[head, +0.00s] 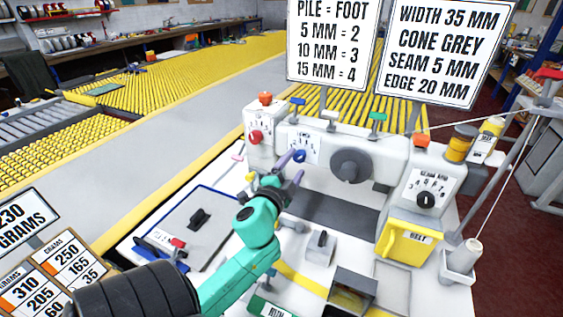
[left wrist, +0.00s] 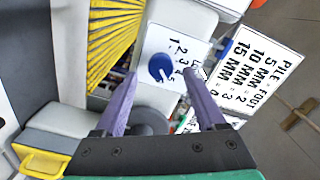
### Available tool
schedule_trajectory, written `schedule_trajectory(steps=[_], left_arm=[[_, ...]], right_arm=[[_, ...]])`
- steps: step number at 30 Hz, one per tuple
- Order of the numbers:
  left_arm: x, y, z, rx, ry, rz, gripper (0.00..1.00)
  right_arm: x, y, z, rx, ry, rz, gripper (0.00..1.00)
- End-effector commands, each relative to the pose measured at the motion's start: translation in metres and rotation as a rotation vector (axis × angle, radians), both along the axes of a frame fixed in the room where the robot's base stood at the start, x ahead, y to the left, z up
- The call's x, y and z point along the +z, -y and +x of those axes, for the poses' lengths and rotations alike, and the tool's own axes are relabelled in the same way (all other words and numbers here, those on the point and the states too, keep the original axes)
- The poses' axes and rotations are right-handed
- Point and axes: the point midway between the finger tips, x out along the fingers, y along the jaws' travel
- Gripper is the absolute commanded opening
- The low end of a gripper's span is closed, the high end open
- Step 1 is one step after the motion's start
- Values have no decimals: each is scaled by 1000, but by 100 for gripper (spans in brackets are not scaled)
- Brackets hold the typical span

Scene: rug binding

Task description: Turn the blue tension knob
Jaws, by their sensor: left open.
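The blue tension knob (head: 300,156) sits on a white numbered dial plate on the front of the white sewing machine head. In the left wrist view the blue knob (left wrist: 161,67) lies between the fingertips in the picture, beside a column of numbers. A pale pointer mark shows at its edge. My left gripper (head: 291,168), with purple fingers on a teal arm, is open and just in front of the knob. In the left wrist view the gripper (left wrist: 160,78) has its fingers spread to either side of the knob. I cannot tell whether they touch it. My right gripper is out of view.
A red knob (head: 255,136) is on the dial to the left. A large grey handwheel (head: 351,165) is to the right. A black knob (head: 426,200) and a yellow box (head: 407,239) stand farther right. Sign boards (head: 333,40) stand above the machine.

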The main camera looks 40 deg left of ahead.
Motion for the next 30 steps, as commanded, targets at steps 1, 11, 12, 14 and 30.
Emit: schedule_trajectory(steps=[1,11,12,14,30], left_arm=[[-7,5,-14,0,-4,-2,73],[-1,30,-91,6,-4,-7,73],[0,32,-95,6,-3,-4,73],[0,34,-99,3,-2,-2,73],[-1,35,-100,1,-1,0,73]], right_arm=[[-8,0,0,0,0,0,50],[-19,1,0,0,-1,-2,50],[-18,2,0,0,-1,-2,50],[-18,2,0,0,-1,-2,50],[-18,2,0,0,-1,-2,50]])
